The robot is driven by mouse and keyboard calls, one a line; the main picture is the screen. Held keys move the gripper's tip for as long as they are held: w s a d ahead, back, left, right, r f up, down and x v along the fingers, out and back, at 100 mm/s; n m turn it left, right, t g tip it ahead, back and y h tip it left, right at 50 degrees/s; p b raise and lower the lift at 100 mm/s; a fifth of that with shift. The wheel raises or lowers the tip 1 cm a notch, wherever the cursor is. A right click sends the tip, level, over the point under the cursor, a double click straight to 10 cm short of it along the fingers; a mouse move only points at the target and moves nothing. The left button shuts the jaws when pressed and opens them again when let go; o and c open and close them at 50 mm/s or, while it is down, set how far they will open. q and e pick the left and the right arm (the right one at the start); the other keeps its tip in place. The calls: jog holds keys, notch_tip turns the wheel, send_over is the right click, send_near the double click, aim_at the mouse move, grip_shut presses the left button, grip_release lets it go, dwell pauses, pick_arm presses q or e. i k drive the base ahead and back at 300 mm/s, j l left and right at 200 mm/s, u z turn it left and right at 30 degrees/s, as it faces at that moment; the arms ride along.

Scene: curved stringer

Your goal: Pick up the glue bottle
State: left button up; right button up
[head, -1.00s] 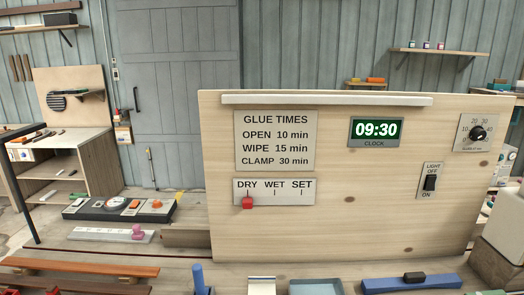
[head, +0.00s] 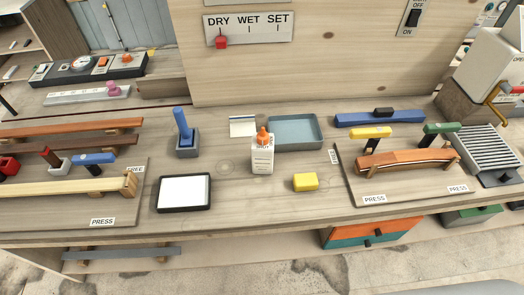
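The glue bottle (head: 262,155) is white with an orange cap and a printed label. It stands upright on the workbench (head: 235,200), near the middle, just in front of a blue-grey tray (head: 297,131). Nothing is touching it from the front. Neither of my grippers shows in the head view.
A dark-framed white pad (head: 183,193) lies left of the bottle and a yellow block (head: 305,182) lies to its right. A blue-handled tool (head: 182,128) stands in a grey holder behind left. A board with a curved wooden piece (head: 408,157) is at right. The upright panel (head: 330,75) closes the back.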

aim_at(262, 156)
jog(key=j+z, duration=0.2)
jog(key=j, duration=0.25)
jog(key=k+j+z, duration=0.1)
jog(key=j+z, duration=0.15)
jog(key=j, duration=0.2)
jog(key=k+j+z, duration=0.2)
jog(key=j, duration=0.25)
jog(key=i+j, duration=0.05)
jog(key=i, duration=0.05)
